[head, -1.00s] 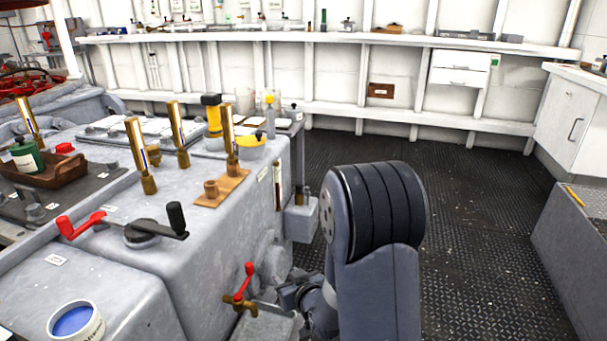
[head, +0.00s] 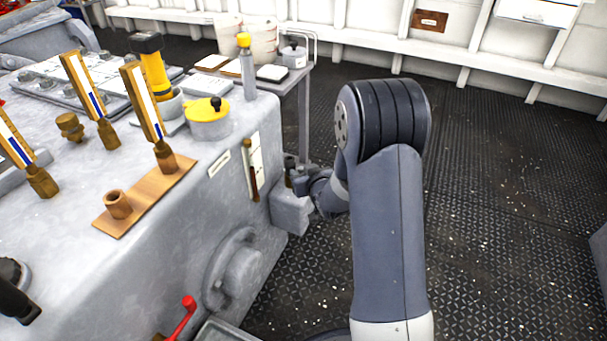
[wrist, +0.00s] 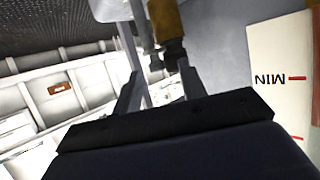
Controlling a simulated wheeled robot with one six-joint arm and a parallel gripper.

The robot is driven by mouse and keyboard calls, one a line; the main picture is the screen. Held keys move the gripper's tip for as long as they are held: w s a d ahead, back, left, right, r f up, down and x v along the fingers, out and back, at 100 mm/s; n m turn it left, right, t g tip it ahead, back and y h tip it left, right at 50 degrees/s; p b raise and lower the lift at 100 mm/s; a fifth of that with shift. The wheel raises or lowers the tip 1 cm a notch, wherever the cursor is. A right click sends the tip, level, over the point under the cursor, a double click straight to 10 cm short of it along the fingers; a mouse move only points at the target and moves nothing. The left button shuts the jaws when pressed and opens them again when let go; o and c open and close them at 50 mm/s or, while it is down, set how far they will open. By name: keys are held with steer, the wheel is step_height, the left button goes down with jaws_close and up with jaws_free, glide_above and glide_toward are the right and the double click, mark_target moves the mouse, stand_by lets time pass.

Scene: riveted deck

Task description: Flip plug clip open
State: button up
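My gripper (wrist: 160,85) points up the wrist view, with its two dark fingers spread apart. A brown-gold cylinder with a dark end (wrist: 166,22) and a thin grey rod beside it show just beyond the fingertips; I see no clear contact. I cannot tell for sure which part is the plug clip. In the head view my gripper (head: 302,181) is small and partly hidden by my arm. It is beside a small grey box (head: 290,213) with dark upright pieces, at the machine's end. A white gauge plate (head: 255,152) with a brown rod is just left; its MIN mark (wrist: 272,79) appears inverted in the wrist view.
The grey machine (head: 190,235) fills the left, with brass gauges, a yellow-lidded pot (head: 209,118) and a copper plate (head: 145,195) on top. A side table (head: 299,80) stands behind. The riveted deck (head: 510,210) is open on the right.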

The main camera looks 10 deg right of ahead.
steer(key=shift+w+d, duration=0.1)
steer(key=shift+w, duration=0.3)
jaws_close()
